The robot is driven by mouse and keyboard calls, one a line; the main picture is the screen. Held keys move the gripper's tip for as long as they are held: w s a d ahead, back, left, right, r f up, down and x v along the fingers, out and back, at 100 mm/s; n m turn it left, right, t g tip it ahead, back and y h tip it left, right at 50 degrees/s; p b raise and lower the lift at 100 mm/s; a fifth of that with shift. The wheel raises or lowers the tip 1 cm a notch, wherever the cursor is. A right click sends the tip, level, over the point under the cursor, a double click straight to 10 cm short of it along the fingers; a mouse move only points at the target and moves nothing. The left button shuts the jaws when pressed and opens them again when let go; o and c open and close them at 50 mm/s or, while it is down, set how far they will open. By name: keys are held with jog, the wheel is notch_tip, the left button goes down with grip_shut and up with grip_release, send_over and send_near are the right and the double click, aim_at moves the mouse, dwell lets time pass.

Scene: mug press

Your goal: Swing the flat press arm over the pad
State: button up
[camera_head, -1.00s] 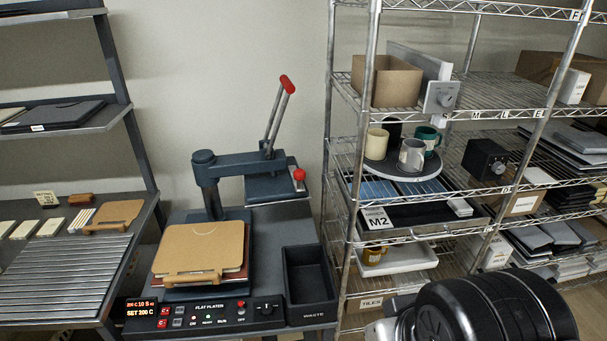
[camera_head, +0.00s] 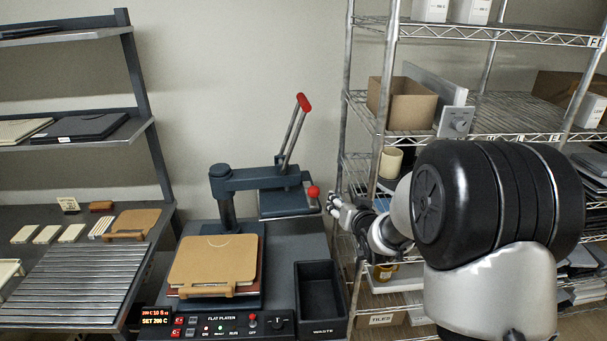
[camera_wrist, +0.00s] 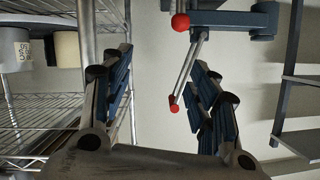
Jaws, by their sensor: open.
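The flat press arm (camera_head: 250,181) is dark blue and swung out to the right, its plate (camera_head: 287,203) clear of the pad. A red-tipped lever (camera_head: 296,125) rises from it, and a red ball knob (camera_head: 313,191) sits at its right end. The pad on the lower bed lies under a tan board (camera_head: 214,262). My gripper (camera_head: 345,212) is just right of the red knob, apart from it. In the wrist view, my gripper (camera_wrist: 165,95) is open and empty, with the red knob (camera_wrist: 180,22) and lever (camera_wrist: 184,75) beyond and between its fingers.
A black waste bin (camera_head: 320,300) stands right of the press bed. A wire shelf (camera_head: 377,140) rises close behind my arm on the right. A rack with a slatted surface (camera_head: 70,285) is at left.

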jog(key=w+f+t+y, duration=0.1)
jog(key=w+f+t, duration=0.1)
jog(key=w+f, duration=0.25)
jog(key=t+y+p, duration=0.1)
jog(key=y, duration=0.1)
send_near(315, 195)
jog(key=shift+m, duration=0.5)
jog(key=b+x, duration=0.3)
jog(key=x, duration=0.9)
jog(key=shift+d+f, duration=0.1)
jog(key=shift+c, duration=0.6)
grip_shut()
